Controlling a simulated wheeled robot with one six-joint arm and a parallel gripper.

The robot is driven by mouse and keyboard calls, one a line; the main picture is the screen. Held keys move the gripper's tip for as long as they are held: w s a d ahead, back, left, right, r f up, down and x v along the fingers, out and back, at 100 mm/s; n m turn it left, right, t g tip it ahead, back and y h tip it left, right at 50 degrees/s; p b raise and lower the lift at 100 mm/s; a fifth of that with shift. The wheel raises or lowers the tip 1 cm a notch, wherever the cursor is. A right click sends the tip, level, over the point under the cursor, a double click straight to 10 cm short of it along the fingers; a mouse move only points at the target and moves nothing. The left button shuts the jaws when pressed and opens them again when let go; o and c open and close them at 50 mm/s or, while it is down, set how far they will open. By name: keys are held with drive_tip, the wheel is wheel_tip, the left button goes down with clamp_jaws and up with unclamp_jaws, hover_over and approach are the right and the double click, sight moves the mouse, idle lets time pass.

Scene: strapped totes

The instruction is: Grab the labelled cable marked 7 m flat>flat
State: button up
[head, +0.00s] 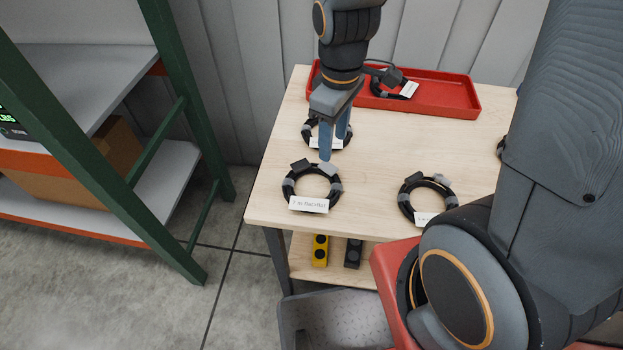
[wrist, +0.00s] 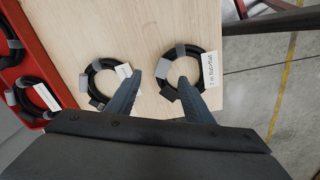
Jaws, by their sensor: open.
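The coiled black cable with a white tag (head: 308,204) lies at the table's front left; the tag appears to read 7 m flat>flat. In the wrist view the same coil (wrist: 172,59) lies right of centre, its tag at its right side. My gripper (head: 335,150) is open and empty above the table, just behind this coil in the head view. In the wrist view my gripper (wrist: 160,80) has its right finger across part of this coil's image. The left finger appears beside another tagged coil (wrist: 89,76). Neither finger clearly touches a cable.
A red tray (head: 445,110) at the back holds coiled cable. The wooden table (head: 380,160) is clear in the middle. A green-framed shelf (head: 165,150) stands left.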

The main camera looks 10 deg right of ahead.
sight(306, 166)
drive_tip(key=a+n, duration=0.2)
drive_tip(key=n, duration=0.1)
drive_tip(key=w+a+f+n+p, duration=0.1)
drive_tip(key=a+n, duration=0.1)
drive_tip(key=n, duration=0.1)
drive_tip(key=a+n, duration=0.1)
drive_tip(key=n, duration=0.2)
drive_tip(key=shift+w+a+f+p, duration=0.15)
drive_tip(key=shift+w+a+p, duration=0.1)
drive_tip(key=shift+a+p, duration=0.15)
drive_tip(key=shift+a+f, duration=0.1)
drive_tip(key=shift+f, duration=0.4)
drive_tip(key=shift+w+d+f+p, duration=0.15)
drive_tip(key=shift+f+p, duration=0.4)
drive_tip(key=shift+f, duration=1.2)
drive_tip(key=shift+w+d+f+p, duration=0.1)
drive_tip(key=shift+f+p, duration=0.4)
drive_tip(key=shift+f, duration=1.2)
clamp_jaws()
drive_tip(key=shift+r, duration=0.2)
